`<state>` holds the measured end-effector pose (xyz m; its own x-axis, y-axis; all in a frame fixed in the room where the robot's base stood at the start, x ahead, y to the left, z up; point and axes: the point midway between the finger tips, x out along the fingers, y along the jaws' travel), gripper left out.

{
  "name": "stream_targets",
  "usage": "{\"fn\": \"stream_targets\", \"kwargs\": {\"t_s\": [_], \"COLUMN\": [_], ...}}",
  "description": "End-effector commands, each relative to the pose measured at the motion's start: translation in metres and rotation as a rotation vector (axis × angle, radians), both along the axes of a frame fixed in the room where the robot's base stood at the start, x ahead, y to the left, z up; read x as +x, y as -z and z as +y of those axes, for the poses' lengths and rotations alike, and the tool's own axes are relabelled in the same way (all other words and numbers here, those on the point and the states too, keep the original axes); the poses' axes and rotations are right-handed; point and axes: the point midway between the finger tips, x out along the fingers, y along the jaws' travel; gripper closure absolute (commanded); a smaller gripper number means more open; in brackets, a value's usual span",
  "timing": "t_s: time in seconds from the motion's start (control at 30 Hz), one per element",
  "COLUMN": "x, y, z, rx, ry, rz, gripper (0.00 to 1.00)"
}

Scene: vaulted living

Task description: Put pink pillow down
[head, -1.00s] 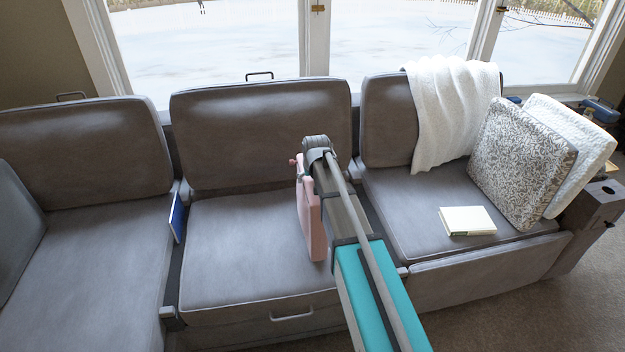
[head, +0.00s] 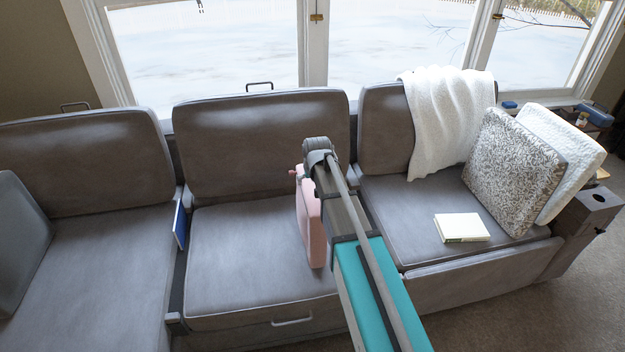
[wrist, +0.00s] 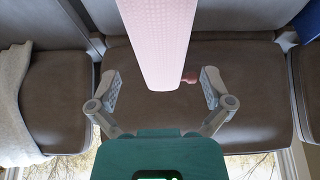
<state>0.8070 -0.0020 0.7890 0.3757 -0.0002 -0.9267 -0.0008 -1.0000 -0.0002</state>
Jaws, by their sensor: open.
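The pink pillow (head: 311,230) stands on edge over the middle seat of the sofa, beside my arm in the head view; my arm hides part of it. In the wrist view the pillow (wrist: 158,40) appears as a pale pink slab in front of my gripper (wrist: 161,90). The two fingers are spread wide, with a visible gap on each side of the pillow. A small reddish piece (wrist: 188,78) shows at the pillow's near end. I cannot tell whether the pillow's lower edge touches the seat.
The grey sofa (head: 235,245) spans the view. A blue book (head: 180,225) stands in the left seat gap. On the right seat are a white book (head: 461,227), a patterned pillow (head: 512,172) and a white pillow (head: 570,150); a white blanket (head: 450,115) hangs over the backrest.

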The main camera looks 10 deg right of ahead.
Motion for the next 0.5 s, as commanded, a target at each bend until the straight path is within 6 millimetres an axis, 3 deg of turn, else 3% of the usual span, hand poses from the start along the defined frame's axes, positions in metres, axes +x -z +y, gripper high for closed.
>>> {"fn": "stream_targets", "kwargs": {"t_s": [0.5], "x": [-0.017], "y": [-0.043], "z": [0.000], "rx": [0.000], "ry": [0.000], "rz": [0.000], "gripper": [0.00]}}
